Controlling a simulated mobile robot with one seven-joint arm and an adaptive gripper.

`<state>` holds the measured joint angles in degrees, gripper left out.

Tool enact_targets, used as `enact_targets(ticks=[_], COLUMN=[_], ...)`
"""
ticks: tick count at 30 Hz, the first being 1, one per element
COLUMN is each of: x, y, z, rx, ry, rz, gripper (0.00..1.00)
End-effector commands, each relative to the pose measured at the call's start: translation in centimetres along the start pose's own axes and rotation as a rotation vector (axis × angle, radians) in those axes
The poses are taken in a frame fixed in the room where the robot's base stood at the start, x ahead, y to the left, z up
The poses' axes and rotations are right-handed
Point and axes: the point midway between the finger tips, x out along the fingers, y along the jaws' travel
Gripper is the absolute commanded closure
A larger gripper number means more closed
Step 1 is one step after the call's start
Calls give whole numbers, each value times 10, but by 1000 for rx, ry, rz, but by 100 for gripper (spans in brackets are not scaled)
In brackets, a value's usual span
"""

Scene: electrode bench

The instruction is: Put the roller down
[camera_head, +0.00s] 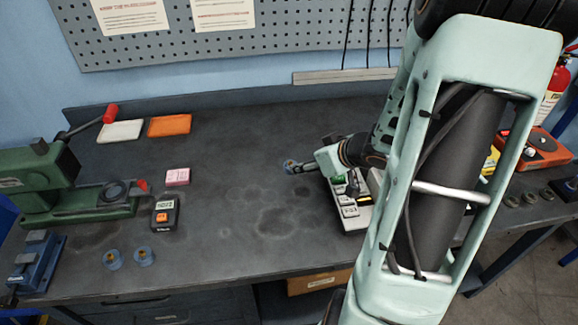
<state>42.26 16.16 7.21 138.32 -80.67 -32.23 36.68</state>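My arm reaches in from the right in the head view. Its wrist is low over the middle of the bench (230,215), pointing left. My gripper (302,167) is at the end of the wrist. It is small, and its fingers cannot be made out clearly. A small round bluish thing (289,166) shows at its tip, perhaps the roller. I cannot tell whether it is gripped or only touched, nor whether it rests on the bench.
A white device (349,214) with green and dark parts stands under my wrist. At left are a green press (60,185), a blue fixture (37,262), a black meter (164,214), a pink block (177,177), and white (120,131) and orange (169,125) pads. The centre-left bench is clear.

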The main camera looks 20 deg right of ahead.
Motion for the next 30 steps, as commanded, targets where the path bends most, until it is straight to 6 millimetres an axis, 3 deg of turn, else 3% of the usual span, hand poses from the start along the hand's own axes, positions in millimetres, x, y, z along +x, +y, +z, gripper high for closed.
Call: enact_targets(ticks=[3, 11, 19, 29, 30], x=[24, 45, 84, 90, 90], y=[0, 0, -2, -1, -1], z=[3, 1, -3, -5, -5], rx=[0, 0, 1, 1, 1], ry=[-1, -1, -1, -1, -1], rz=[-1, 2, 1, 4, 4], gripper=[50, 50, 50, 50, 53])
